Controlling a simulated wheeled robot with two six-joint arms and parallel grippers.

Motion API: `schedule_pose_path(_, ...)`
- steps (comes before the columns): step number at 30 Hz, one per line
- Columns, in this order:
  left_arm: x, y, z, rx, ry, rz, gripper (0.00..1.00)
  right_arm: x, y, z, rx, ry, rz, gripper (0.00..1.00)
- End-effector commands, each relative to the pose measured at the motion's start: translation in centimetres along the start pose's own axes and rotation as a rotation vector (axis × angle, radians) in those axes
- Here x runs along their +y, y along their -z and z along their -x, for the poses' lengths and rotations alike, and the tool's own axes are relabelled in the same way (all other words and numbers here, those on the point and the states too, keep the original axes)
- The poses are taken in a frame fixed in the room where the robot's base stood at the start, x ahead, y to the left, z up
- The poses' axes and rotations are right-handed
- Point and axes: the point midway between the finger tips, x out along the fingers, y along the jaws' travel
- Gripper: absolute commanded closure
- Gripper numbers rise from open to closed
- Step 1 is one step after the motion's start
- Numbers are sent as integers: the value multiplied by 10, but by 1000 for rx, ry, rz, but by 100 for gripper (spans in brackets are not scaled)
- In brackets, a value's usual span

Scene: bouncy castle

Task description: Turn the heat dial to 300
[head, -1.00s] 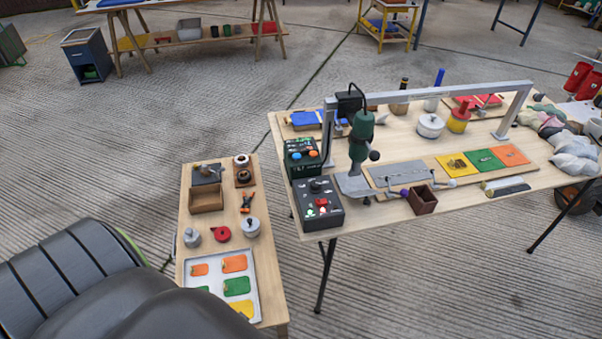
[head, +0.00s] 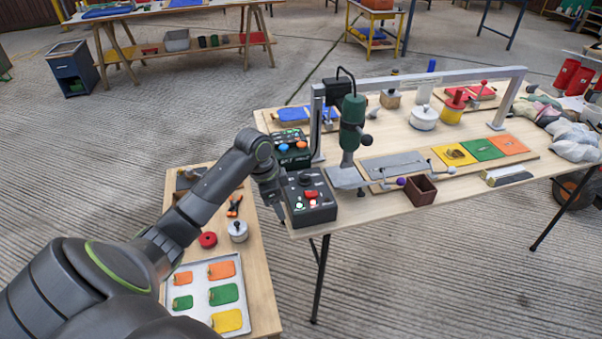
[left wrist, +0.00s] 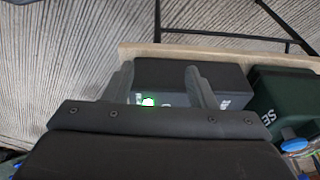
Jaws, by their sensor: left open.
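The black control box (head: 311,203) stands at the near left corner of the large table. On its top show a dark round dial (head: 305,180), a red switch and small lit buttons. Which marking the dial points at is too small to read. My left gripper (head: 279,213) is at the box's left side, its fingers pointing down. In the left wrist view the left gripper (left wrist: 160,88) is open, with the black box (left wrist: 190,78) beyond and between its fingers and a green light showing. The dial is not clear in that view. My right gripper is not in view.
A dark green box (head: 290,146) with blue and orange knobs sits just behind the black box. A side table holds a tray (head: 197,270) of coloured patches.

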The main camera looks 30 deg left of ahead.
Motion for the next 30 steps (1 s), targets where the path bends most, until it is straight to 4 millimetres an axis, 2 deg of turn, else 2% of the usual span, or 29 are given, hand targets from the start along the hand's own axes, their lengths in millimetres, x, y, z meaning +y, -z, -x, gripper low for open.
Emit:
schedule_pose_path(1, -16, 8, 17, 10, -1, -21, 49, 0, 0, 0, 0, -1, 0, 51)
schedule_pose_path(5, -48, 27, 65, 46, -26, -84, 49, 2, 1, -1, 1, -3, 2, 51)
schedule_pose_path(7, -65, 37, 96, 74, -39, -120, 49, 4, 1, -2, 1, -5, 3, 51)
schedule_pose_path(9, -77, 44, 124, 104, -52, -151, 49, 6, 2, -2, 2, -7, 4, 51)
schedule_pose_path(12, -88, 50, 155, 140, -65, -186, 49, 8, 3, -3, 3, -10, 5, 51)
schedule_pose_path(15, -92, 54, 172, 163, -72, -206, 49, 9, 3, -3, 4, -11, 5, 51)
schedule_pose_path(17, -93, 55, 174, 169, -75, -213, 49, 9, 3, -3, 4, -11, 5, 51)
schedule_pose_path(20, -92, 57, 168, 172, -80, -215, 49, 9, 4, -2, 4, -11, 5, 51)
schedule_pose_path(23, -91, 59, 152, 171, -80, -214, 49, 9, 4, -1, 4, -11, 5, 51)
schedule_pose_path(30, -85, 67, 100, 171, -80, -213, 49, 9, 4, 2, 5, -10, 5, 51)
